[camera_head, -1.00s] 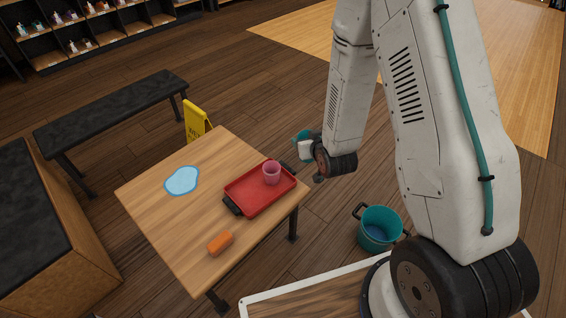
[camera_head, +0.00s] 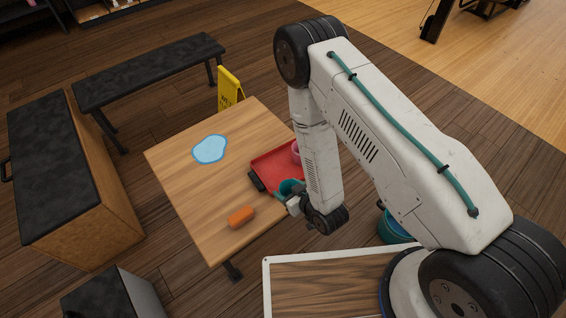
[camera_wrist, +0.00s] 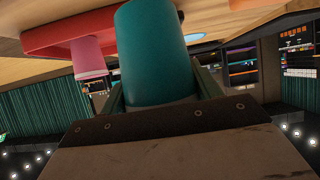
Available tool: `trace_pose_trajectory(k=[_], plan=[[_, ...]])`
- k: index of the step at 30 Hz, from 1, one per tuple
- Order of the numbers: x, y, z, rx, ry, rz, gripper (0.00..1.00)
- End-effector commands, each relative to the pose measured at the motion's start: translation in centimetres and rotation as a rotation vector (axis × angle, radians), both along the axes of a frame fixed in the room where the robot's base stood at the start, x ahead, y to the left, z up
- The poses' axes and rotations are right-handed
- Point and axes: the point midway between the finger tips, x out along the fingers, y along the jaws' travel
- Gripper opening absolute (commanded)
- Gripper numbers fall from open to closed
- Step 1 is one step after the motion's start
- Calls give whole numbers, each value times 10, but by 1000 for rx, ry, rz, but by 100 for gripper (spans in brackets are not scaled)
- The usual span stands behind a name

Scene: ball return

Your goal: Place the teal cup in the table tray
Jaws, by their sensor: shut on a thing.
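My gripper (camera_head: 294,200) is shut on the teal cup (camera_head: 290,187). In the head view the cup appears over the near edge of the red table tray (camera_head: 270,164). Whether it touches the tray I cannot tell. In the wrist view, which looks turned over, the teal cup (camera_wrist: 155,55) fills the middle between the fingers, and the red tray (camera_wrist: 60,36) shows behind it. A pink cup (camera_head: 296,152) stands in the tray, partly hidden by my arm; it also shows in the wrist view (camera_wrist: 88,58).
The wooden table (camera_head: 205,205) also bears an orange block (camera_head: 241,217) and a light blue puddle-like patch (camera_head: 210,149). A yellow sign (camera_head: 229,88) stands behind it. A teal bucket (camera_head: 393,230) is on the floor at right, partly behind my arm. A black bench (camera_head: 150,70) lies beyond.

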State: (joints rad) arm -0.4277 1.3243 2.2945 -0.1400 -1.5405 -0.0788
Motion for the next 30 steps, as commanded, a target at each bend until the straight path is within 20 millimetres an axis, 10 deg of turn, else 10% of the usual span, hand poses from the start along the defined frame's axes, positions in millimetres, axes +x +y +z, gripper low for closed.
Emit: trace_pose_trajectory(k=[15,30], plan=[[121,38,-11,1,-3,0,35],[145,45,-44,-1,2,-1,35]])
